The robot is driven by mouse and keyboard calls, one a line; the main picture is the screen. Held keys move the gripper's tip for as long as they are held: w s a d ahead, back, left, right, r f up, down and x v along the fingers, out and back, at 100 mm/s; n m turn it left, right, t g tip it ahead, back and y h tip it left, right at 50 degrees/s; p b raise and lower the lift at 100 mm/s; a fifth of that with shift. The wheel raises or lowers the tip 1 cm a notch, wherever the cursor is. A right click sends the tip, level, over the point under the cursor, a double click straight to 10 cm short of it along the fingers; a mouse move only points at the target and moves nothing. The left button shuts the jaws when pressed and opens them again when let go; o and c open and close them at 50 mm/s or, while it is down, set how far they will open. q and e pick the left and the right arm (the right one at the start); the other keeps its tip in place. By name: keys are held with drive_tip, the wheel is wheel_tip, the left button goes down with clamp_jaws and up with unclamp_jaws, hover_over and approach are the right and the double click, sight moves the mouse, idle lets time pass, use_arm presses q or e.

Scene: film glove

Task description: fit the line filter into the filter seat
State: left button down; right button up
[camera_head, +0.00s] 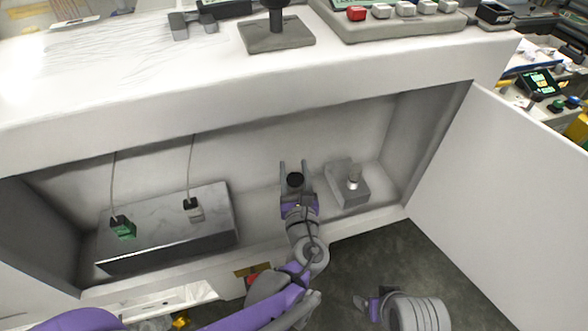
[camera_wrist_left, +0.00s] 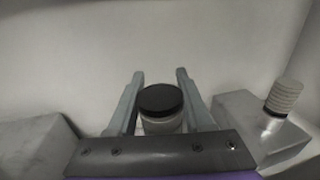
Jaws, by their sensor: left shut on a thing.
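My left gripper (camera_head: 296,174) reaches into the open cabinet and is shut on a short round piece with a black top (camera_head: 295,180), apparently the line filter. In the left wrist view the piece (camera_wrist_left: 161,101) sits between the two grey fingers, its black top over a pale body; its lower end is hidden. To the right of the gripper, apart from it, a grey block (camera_head: 345,190) stands on the cabinet floor, perhaps the filter seat. A ribbed pale cylinder (camera_wrist_left: 284,98) stands on that block. My right gripper (camera_head: 368,304) is low outside the cabinet, its fingers unclear.
A long grey box (camera_head: 165,235) with a green plug (camera_head: 123,228) and a pale plug (camera_head: 194,210) on hanging cables lies in the left of the cabinet. The countertop (camera_head: 200,75) overhangs the opening. An open white door (camera_head: 495,190) stands at the right.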

use_arm(q)
drive_tip(key=shift+f+b, duration=1.2)
drive_tip(key=shift+f, duration=0.35)
drive_tip(key=shift+c, duration=1.2)
unclamp_jaws()
drive_tip(key=shift+s, duration=0.15)
drive_tip(key=s+d+p, duration=0.1)
drive_tip(key=s, duration=0.9)
drive_tip(key=shift+s, duration=0.25)
drive_tip(key=shift+s+d, duration=0.1)
